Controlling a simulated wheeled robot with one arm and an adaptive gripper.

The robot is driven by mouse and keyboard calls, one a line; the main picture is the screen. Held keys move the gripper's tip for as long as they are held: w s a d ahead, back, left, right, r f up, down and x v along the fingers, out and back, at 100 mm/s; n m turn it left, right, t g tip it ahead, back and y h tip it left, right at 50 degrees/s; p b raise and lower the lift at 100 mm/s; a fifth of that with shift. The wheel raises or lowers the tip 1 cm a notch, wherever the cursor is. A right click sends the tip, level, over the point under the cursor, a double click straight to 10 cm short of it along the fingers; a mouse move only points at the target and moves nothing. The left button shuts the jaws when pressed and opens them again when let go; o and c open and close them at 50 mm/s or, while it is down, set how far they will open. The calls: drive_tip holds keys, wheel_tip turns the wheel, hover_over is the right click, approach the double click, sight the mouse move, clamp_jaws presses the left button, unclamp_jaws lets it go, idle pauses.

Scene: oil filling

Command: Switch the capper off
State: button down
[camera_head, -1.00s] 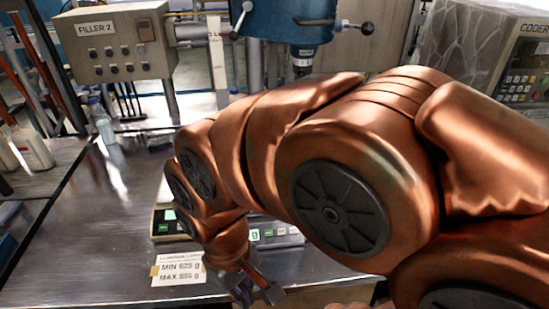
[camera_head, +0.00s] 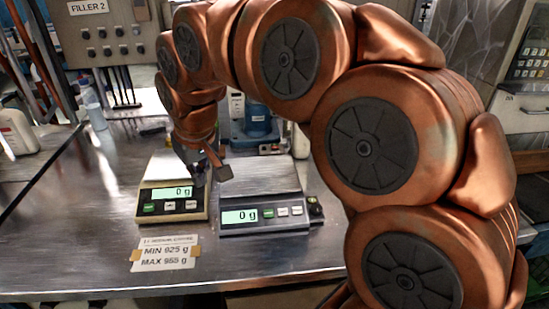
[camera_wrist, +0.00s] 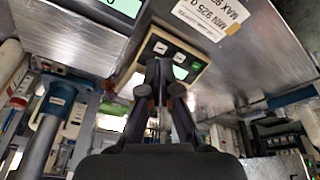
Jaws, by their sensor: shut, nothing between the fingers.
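No label reading capper is legible in any view. A blue machine (camera_head: 258,122) stands behind the scales and is partly hidden by my arm; I cannot tell whether it is the capper, and I see no switch on it clearly. In the wrist view my gripper (camera_wrist: 160,68) points toward a scale panel (camera_wrist: 172,53) with several buttons. I cannot tell whether the fingertips touch it.
A dark scale (camera_head: 262,231) reading 0 g sits right of the beige one. A limits card (camera_head: 165,254) lies in front. The FILLER 2 box (camera_head: 113,35) is back left, the white jug (camera_head: 18,130) far left. The steel table (camera_head: 70,240) is clear at left.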

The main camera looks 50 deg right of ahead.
drive_tip(key=w+d+f+m+t+h+b, duration=0.1)
drive_tip(key=w+d+f+m+t+b, duration=0.1)
drive_tip(key=w+d+b, duration=0.6)
drive_tip(key=d+f+m+t+h+b, duration=0.1)
drive_tip(key=d+b, duration=0.4)
drive_tip(key=d, duration=0.7)
drive_tip(key=d+f+m+h+b, duration=0.1)
drive_tip(key=d+m+h+b, duration=0.2)
drive_tip(key=d, duration=1)
drive_tip(key=m+b, duration=0.1)
drive_tip(key=b, duration=0.2)
drive_tip(key=shift+w+d+t, duration=0.2)
drive_tip(key=shift+w+t, duration=0.05)
drive_tip(key=shift+t, duration=0.15)
drive_tip(key=b, duration=0.2)
hover_over(275, 147)
wheel_tip(275, 147, down, 7)
drive_tip(key=shift+w+f, duration=0.1)
drive_tip(key=shift+f, duration=0.05)
drive_tip(key=shift+f+b, duration=0.6)
drive_tip(key=shift+f, duration=1.3)
